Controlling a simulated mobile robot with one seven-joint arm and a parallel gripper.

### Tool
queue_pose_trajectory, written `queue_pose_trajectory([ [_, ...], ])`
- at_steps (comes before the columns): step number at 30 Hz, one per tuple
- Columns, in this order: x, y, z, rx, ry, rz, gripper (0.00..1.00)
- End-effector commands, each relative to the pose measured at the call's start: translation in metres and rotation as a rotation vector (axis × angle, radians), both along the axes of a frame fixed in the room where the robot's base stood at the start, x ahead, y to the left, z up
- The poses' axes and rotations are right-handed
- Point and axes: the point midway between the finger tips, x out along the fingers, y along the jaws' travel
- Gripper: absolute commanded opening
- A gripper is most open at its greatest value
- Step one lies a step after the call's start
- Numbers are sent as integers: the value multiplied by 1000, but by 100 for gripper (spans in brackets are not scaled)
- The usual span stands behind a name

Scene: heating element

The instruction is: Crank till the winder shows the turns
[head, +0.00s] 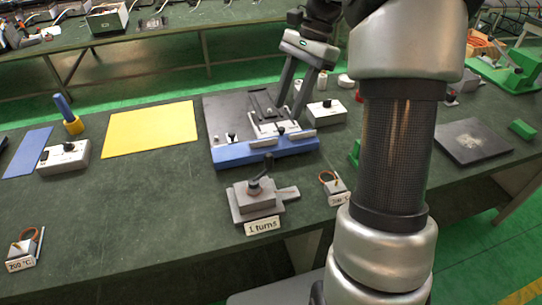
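The winder (254,202) is a small grey block on the dark green bench, near its front edge. A black crank handle (267,168) stands up on top of it, and a grey tab sticks out to its right. A label on its front (262,225) reads "1 turns". My gripper (290,110) is behind the winder and a little to its right, over a blue-and-black flat fixture (262,152). Its two fingers are spread apart, with nothing seen between them. It is apart from the crank. Whether the fingertips touch the fixture is unclear.
A yellow sheet (150,128), a white switch box (64,158) and a blue-yellow tool (69,117) are at left. A "200 °C" block (22,250) stands front left; a similar labelled block (337,190) is right of the winder. Bench left of the winder is clear.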

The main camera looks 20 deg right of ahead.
Motion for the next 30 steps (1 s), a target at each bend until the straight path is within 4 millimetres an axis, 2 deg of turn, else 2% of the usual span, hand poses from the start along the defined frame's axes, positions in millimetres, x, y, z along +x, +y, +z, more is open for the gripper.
queue_pose_trajectory([
  [18,-19,46,-120,-1,2,4,38],
  [24,-22,55,-143,-1,0,4,38],
  [30,-23,58,-149,-2,-2,3,38],
])
